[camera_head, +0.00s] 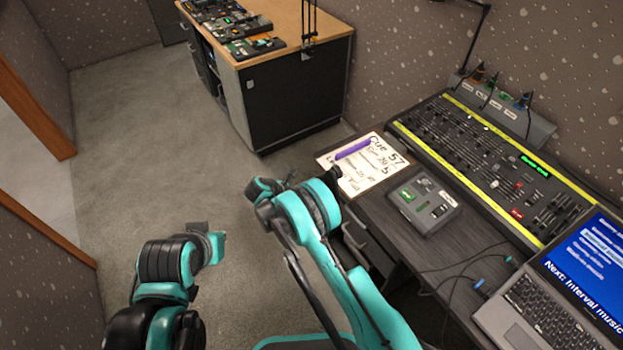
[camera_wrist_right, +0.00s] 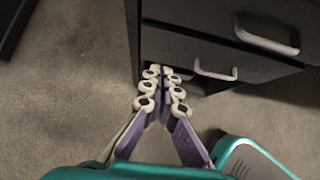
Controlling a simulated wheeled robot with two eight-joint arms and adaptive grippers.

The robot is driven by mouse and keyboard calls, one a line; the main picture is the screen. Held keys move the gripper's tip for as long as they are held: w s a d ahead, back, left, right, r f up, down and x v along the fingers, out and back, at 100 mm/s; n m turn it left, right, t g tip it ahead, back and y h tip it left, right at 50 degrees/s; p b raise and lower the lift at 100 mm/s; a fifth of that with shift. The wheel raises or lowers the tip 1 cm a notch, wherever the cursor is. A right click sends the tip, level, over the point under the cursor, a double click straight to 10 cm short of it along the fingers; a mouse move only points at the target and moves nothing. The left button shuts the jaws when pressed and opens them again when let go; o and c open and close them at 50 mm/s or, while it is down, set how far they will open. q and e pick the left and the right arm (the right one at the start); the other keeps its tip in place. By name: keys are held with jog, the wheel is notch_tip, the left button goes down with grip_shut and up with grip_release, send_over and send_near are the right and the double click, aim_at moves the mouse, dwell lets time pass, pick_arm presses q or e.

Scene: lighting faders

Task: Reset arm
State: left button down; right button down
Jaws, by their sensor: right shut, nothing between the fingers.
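My right gripper (camera_wrist_right: 163,95) shows in the right wrist view with its purple-lined fingers brought together at the tips, shut and empty. It is over the floor beside the dark drawer unit (camera_wrist_right: 205,32); I cannot tell whether it touches the unit. In the head view my right arm (camera_head: 318,208) is bent left of the desk, and its fingers cannot be made out there. My left arm (camera_head: 168,262) is folded at the lower left; its gripper does not show.
The dark desk (camera_head: 375,225) holds a cue sheet (camera_head: 365,170) with a purple marker, a small button box (camera_head: 423,200), the fader console (camera_head: 480,160) and a laptop (camera_head: 545,310). A wood-topped cabinet (camera_head: 290,95) stands behind. Grey carpet (camera_head: 150,150) is clear at left.

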jog(key=s+d+r+m+y, duration=0.1)
jog(key=s+d+r+m, duration=0.25)
jog(key=r, duration=0.55)
jog(key=s+d+r+m+y, duration=0.2)
jog(key=d+r+m, duration=0.15)
jog(key=r, duration=0.55)
jog(key=s+d+r+m+y, duration=0.1)
jog(key=s+d+r+m, duration=0.25)
jog(key=r, duration=0.55)
jog(key=s+d+r+m+t+y, duration=0.1)
jog(key=s+d+r+m+y, duration=0.1)
jog(key=s+m, duration=0.4)
jog(key=s+d+r+m+t+y, duration=0.1)
jog(key=s+m, duration=0.6)
jog(key=s, duration=0.9)
jog(key=shift+d+r+t+y, duration=0.4)
jog(key=shift+d+r, duration=0.1)
jog(key=shift+r, duration=0.2)
jog(key=shift+s+d+m, duration=0.1)
jog(key=shift+m, duration=0.15)
